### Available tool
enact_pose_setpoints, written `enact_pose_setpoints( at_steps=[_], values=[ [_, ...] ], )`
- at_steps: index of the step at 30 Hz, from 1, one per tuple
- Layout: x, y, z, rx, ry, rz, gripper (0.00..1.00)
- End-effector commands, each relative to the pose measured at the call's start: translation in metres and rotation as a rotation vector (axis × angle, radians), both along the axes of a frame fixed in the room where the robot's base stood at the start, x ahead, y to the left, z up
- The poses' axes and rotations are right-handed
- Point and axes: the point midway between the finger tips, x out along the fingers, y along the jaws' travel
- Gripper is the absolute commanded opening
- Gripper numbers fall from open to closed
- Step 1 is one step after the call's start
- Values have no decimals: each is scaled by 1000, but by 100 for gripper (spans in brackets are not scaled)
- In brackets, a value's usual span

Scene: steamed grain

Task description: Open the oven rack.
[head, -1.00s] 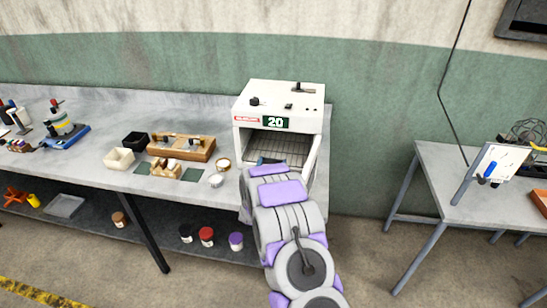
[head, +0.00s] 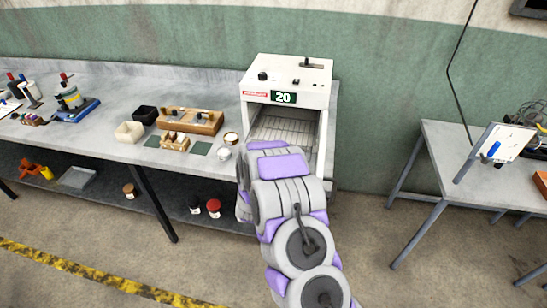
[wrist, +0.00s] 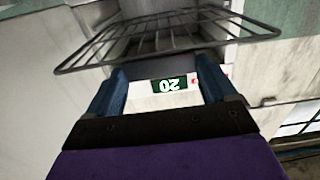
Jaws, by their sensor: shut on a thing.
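The white oven (head: 287,80) with a "20" display stands on the long bench, its front open. Inside it the wire oven rack (head: 285,130) shows; my arm covers the lower part of the opening. In the wrist view the oven appears upside down, and the rack (wrist: 160,38) stretches out of the opening toward me. My gripper (wrist: 161,66) is at the rack's front edge, one blue finger on each side, and shut on it. The exact contact is hard to see. My gripper is hidden behind my arm in the head view.
A second table (head: 440,165) stands at right. Floor between the tables is free.

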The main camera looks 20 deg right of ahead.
Motion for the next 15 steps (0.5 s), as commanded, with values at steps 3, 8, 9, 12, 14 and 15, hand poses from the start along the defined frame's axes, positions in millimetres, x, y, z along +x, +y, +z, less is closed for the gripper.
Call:
enact_pose_setpoints(
  at_steps=[3, 8, 9, 12, 14, 15],
  values=[
    [0, 0, 1, 1, -3, 0, 94],
    [0, 0, 0, 1, -1, -1, 100],
    [0, 0, 0, 1, -1, -1, 100],
    [0, 0, 0, 1, 0, -1, 100],
    [-2, 1, 0, 2, 1, -2, 100],
    [-4, 3, 0, 2, 1, -2, 100]
  ],
)
